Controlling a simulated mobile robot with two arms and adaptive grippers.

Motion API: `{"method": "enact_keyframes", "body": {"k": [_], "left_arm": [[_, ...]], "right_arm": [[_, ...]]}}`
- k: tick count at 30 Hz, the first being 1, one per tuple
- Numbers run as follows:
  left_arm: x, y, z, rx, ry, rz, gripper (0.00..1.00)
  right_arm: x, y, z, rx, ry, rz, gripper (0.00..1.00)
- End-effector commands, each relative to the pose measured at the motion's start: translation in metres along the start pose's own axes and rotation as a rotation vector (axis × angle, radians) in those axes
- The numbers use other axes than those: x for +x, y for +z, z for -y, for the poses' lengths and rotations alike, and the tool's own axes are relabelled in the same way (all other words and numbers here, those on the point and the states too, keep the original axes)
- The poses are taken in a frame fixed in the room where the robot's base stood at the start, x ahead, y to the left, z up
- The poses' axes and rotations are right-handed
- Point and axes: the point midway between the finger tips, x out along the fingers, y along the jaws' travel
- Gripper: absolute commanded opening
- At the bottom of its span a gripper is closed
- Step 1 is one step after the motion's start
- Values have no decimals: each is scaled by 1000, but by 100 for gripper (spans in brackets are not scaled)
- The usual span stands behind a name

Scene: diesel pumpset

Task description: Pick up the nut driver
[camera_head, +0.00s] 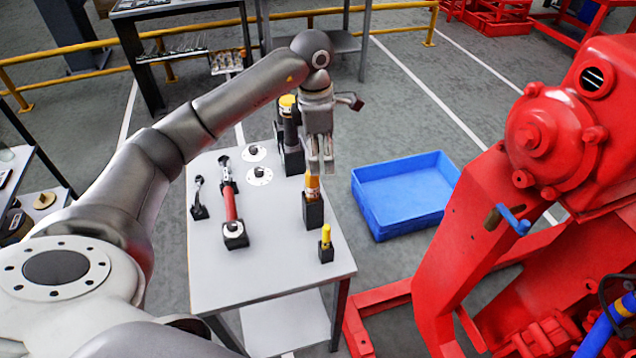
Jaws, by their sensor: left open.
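Two yellow-handled tools stand upright in black holders near the right edge of the grey table (262,270). The larger one has an orange-yellow handle (313,186) in a taller black block (313,212). The smaller one has a bright yellow handle (326,235) in a small black block nearer the front. I cannot tell for certain which is the nut driver. My left gripper (320,170) is open and points down, right over the orange-yellow handle. Its fingertips overlap the handle top in the picture, and contact cannot be told. My right gripper is not in view.
A red-handled tool (230,203), a small dark tool (198,198), white discs (260,176) and a black yellow-topped tool (289,135) are on the table. A blue crate (405,215) stands on the floor to its right. The red pumpset (455,240) fills the right side.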

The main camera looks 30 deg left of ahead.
Motion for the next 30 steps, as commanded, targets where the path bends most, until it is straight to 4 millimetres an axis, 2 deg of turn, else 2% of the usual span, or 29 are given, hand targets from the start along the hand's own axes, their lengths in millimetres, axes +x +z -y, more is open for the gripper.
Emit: {"method": "enact_keyframes", "body": {"k": [1, 5, 14, 22, 30], "left_arm": [[-6, -10, -5, -9, 14, -35, 54], [-7, -21, -10, -19, 26, -80, 54], [35, -25, -9, -20, 23, -81, 54], [53, -25, -7, -17, 23, -79, 54], [87, -28, -2, -19, 23, -79, 54]], "right_arm": [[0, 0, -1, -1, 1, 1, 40], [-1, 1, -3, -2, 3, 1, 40], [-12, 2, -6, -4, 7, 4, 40], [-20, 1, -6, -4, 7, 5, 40], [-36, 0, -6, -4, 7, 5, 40]]}}
